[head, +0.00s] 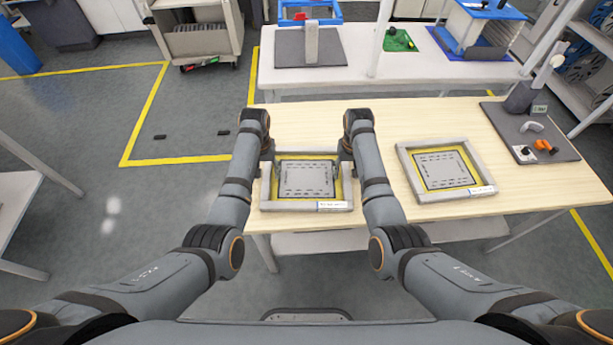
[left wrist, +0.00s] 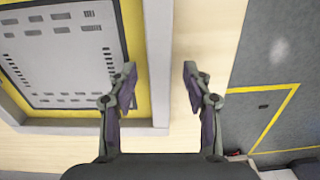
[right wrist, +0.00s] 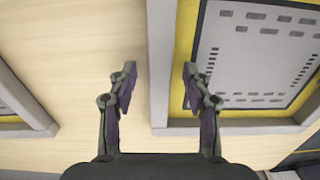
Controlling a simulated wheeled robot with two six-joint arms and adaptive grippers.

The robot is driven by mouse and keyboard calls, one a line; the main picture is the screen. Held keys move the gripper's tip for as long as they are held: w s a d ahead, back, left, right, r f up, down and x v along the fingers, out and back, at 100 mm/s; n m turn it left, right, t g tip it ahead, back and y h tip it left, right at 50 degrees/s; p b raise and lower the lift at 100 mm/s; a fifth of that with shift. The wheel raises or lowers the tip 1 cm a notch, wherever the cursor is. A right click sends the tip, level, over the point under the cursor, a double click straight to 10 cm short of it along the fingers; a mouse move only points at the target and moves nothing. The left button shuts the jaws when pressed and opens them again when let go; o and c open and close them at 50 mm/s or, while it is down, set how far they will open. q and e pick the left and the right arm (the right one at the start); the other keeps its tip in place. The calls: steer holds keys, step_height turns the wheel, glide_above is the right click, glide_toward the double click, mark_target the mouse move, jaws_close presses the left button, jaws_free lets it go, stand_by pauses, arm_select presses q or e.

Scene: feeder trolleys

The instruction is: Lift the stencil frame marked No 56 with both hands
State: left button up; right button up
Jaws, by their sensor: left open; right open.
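A stencil frame (head: 285,205) with grey rails, a yellow border and a pale slotted plate lies flat on the table. Its white label (head: 333,205) is too small to read. My left gripper (head: 266,156) is open at its left rail, and my right gripper (head: 347,156) is open at its right rail. In the left wrist view, the rail (left wrist: 158,50) lies between the open fingers. In the right wrist view, the opposite rail (right wrist: 161,50) also lies between the open fingers. Contact cannot be told. A second, similar stencil frame (head: 409,175) lies to the right, its label unreadable.
The wooden table (head: 300,113) has bare room behind and between the frames. A dark mat (head: 555,140) with small items lies at its right end. A white bench (head: 352,75) stands behind. A trolley (head: 197,42) stands at the back left.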

arm_select(q)
steer(key=shift+f, duration=0.3)
arm_select(e)
steer(key=shift+f, duration=0.3)
arm_select(q)
jaws_close()
arm_select(e)
jaws_close()
